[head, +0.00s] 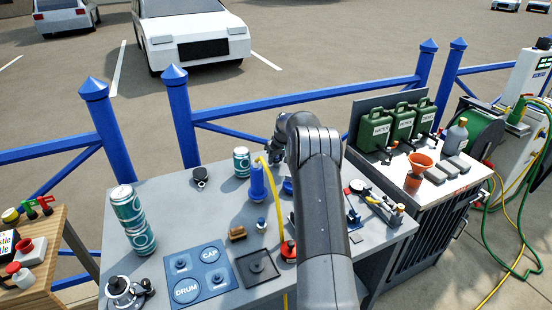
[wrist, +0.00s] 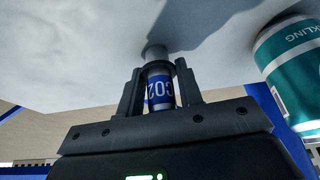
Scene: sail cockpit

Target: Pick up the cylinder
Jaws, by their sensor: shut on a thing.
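The cylinder (wrist: 160,92) is small, with a blue and white "CO2" label and a grey end. It shows in the wrist view between the two dark fingers of my gripper (wrist: 159,80), which is shut on it. Its grey end points toward the grey table surface (wrist: 90,35); I cannot tell whether it touches. In the head view my arm hides the fingers and the cylinder.
A teal sparkling can (wrist: 292,62) stands close beside my gripper in the wrist view. The grey table (head: 185,215) also holds a blue pump with a yellow hose (head: 257,182), stacked cans (head: 132,219) and a blue drum-and-cap board (head: 200,274). A blue railing (head: 300,97) runs behind.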

